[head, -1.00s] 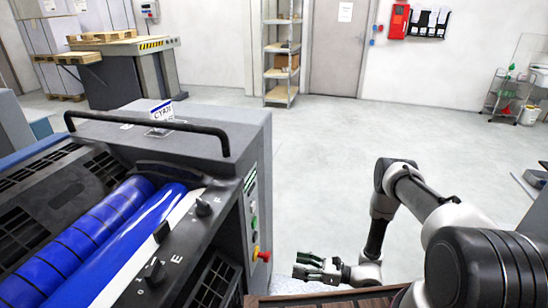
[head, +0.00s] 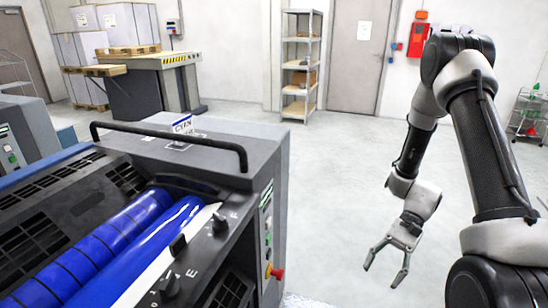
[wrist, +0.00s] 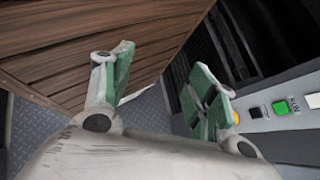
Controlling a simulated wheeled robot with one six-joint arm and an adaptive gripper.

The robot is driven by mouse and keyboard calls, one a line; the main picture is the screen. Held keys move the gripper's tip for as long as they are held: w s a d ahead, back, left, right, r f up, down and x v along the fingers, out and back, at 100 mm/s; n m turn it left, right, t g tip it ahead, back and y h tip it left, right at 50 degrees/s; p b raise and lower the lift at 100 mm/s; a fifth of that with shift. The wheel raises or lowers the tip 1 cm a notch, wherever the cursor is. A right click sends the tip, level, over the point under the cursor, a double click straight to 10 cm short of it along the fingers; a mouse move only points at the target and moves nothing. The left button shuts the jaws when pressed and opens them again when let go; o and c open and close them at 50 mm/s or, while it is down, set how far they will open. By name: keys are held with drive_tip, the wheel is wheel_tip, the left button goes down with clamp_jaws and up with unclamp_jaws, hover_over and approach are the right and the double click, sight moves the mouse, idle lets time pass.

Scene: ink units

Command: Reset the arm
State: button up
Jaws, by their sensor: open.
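My gripper (head: 384,267) hangs at the end of my raised arm, over the open floor to the right of the cyan ink unit (head: 265,150). Its two fingers point down and are spread apart with nothing between them. In the wrist view my gripper (wrist: 160,90) shows green finger pads, also apart and empty. The ink unit has a black handrail (head: 170,140) and bright blue rollers (head: 125,245). My gripper is apart from the unit.
A brown wooden slatted surface (wrist: 80,45) and a control panel (wrist: 280,108) with buttons show in the wrist view. A metal shelf (head: 300,65) and a grey door (head: 358,60) stand at the back. The floor (head: 335,170) between is clear.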

drive_tip(key=s+d+r+n+t+h, duration=0.2)
drive_tip(key=r+t, duration=0.2)
drive_tip(key=r, duration=0.7)
drive_tip(key=s+d+r+n+t+h, duration=0.2)
drive_tip(key=d+r+n+t+h, duration=0.1)
drive_tip(key=r, duration=0.8)
drive_tip(key=s+d+r+n+t+h, duration=0.2)
drive_tip(key=r+t, duration=0.3)
drive_tip(key=r, duration=0.6)
drive_tip(key=shift+s+d+n+h, duration=0.3)
drive_tip(key=shift+d+n+h, duration=0.3)
drive_tip(key=shift+h, duration=0.1)
